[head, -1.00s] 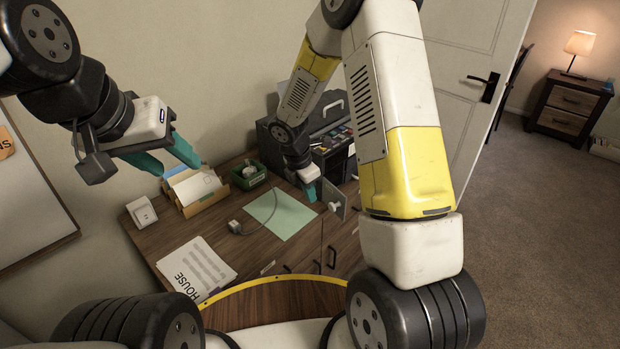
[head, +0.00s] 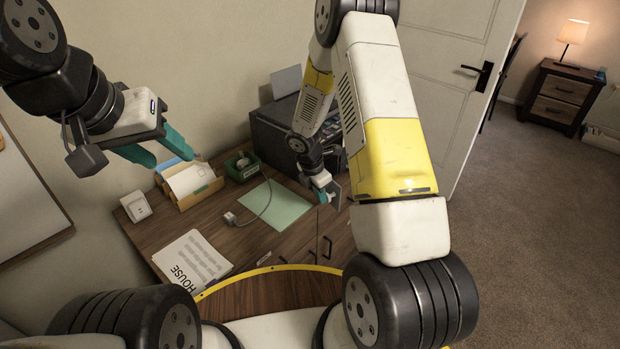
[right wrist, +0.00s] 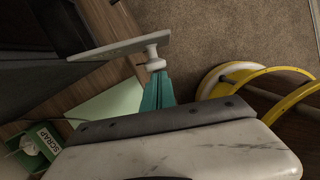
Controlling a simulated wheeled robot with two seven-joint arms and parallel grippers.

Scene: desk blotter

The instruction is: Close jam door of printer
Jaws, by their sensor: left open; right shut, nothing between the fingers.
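The dark grey printer (head: 270,137) stands at the back right of the desk, partly hidden behind my right arm. Its jam door is a flat grey panel (head: 336,187) standing open at the printer's front. The door (right wrist: 112,50) and its white knob (right wrist: 153,57) show in the right wrist view. My right gripper (head: 323,197) is shut and empty, its teal fingertips (right wrist: 157,76) right at the knob; I cannot tell whether they touch. My left gripper (head: 172,157) is open and empty, raised above the left of the desk.
On the desk are a light green sheet (head: 274,206), a wooden tray with papers (head: 194,186), a green box (head: 243,166), a white switch-like block (head: 136,206) and a printed page (head: 190,262). A cable crosses the sheet. Open carpet lies to the right.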

